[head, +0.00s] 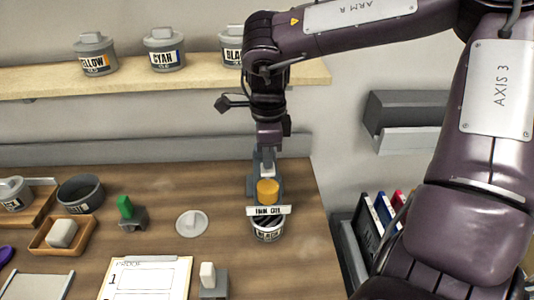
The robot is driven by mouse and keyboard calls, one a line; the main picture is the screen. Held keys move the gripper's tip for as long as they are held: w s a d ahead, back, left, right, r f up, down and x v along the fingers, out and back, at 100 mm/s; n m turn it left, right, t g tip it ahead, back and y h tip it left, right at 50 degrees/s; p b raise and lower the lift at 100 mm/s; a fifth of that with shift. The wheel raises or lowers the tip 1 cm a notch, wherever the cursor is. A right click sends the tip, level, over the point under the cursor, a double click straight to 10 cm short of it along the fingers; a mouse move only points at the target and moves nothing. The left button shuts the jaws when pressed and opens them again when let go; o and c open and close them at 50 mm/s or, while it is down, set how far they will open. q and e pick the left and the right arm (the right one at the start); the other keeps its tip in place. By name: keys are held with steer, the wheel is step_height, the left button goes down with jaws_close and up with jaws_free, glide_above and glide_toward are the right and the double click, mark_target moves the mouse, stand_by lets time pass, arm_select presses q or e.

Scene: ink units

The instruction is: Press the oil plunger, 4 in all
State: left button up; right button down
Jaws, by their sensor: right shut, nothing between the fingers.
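The oil plunger (268,190) is a yellow-orange cylinder near the right side of the wooden table, with an oil label plate (269,210) in front of it. Whether the fingertips touch the plunger top is hard to tell. My left gripper is not in view.
A round grey lid (192,223) lies left of the tin. A green-handled block (126,209), a dark bowl (81,193), a wooden tray (43,248) and a clipboard (147,280) fill the left and front. Ink tins stand on the shelf (135,81) above.

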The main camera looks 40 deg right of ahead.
steer(key=shift+f+b, duration=0.55)
steer(key=shift+f, duration=0.45)
steer(key=shift+r, duration=0.2)
steer(key=shift+r+p, duration=1.35)
steer(key=shift+f, duration=0.2)
